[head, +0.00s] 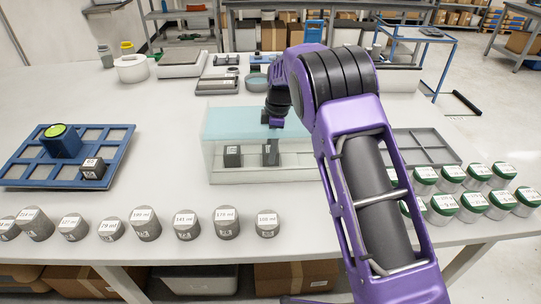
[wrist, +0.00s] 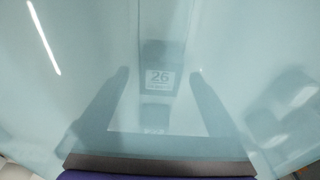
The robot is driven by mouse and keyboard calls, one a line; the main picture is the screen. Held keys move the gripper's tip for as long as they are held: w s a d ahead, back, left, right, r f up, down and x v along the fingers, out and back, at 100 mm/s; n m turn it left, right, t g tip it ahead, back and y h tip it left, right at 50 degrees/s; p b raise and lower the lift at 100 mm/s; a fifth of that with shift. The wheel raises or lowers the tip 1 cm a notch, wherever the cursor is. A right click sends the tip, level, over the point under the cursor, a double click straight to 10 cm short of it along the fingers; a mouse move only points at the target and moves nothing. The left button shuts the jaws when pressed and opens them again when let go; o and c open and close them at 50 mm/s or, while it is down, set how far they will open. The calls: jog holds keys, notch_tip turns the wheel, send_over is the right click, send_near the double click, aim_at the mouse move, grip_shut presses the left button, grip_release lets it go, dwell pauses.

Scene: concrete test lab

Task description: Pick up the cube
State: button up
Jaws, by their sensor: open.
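A clear tank (head: 215,165) with a bluish surface stands mid-table in the head view. A dark cube (head: 232,157) sits inside it at the left. My gripper (head: 271,148) reaches down into the tank to the right of that cube, around or just above another dark shape. In the wrist view a dark cube with a white label reading 26 (wrist: 160,80) lies ahead of my open gripper (wrist: 161,71), between its two hazy fingers. No contact is clear. Another cube, labelled 02 (head: 93,169), sits on the blue tray (head: 22,173) at the left.
Several grey labelled cylinders (head: 187,226) line the front edge. Green-lidded jars (head: 474,206) stand at the right by a grey compartment tray (head: 432,141). A blue holder with a green disc (head: 62,142) stands on the blue tray. A scale (head: 183,64) stands behind.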

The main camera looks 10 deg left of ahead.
jog(key=shift+a+f, duration=0.1)
jog(key=shift+f, duration=0.85)
jog(key=shift+r, duration=0.1)
grip_shut()
